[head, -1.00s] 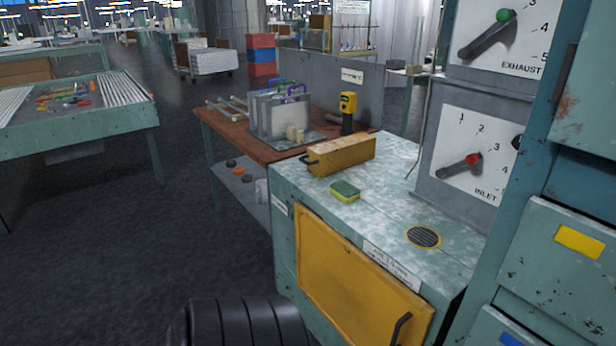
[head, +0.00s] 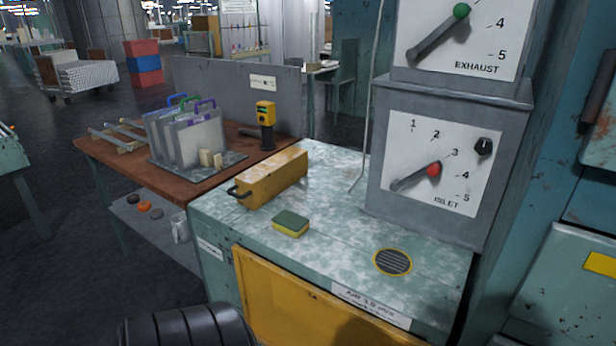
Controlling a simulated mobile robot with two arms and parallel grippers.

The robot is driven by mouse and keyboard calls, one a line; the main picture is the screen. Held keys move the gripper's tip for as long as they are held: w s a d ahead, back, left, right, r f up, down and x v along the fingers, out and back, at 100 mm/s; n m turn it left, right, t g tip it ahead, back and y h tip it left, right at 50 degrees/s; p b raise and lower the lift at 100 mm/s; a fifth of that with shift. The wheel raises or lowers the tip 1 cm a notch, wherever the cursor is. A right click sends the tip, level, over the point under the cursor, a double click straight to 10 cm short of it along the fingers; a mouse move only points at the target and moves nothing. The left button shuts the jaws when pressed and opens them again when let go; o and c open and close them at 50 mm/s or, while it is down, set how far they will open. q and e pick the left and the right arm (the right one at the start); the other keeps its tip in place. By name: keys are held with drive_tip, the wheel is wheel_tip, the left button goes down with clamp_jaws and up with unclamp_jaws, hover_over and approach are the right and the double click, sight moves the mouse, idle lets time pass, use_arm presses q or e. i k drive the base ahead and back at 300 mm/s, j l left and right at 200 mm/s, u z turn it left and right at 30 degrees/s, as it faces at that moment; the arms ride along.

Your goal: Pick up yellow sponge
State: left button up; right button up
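The yellow sponge (head: 291,225) has a green top and lies flat on the speckled grey-green top of the cabinet (head: 335,215). It sits in front of a yellow box with a handle (head: 272,177), with a small gap between them. A black ribbed part at the bottom left of the head view looks like a piece of my own arm. Neither of my grippers shows in the head view, and nothing is touching the sponge.
A round vent with a yellow rim (head: 392,262) lies right of the sponge. A grey control box with dials (head: 440,165) stands at the cabinet's back right. A wooden bench (head: 120,165) with framed panels (head: 187,140) adjoins on the left. The cabinet top around the sponge is clear.

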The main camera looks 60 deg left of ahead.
sight(294, 225)
drive_tip(key=j+z, duration=0.75)
drive_tip(key=j+u, duration=0.25)
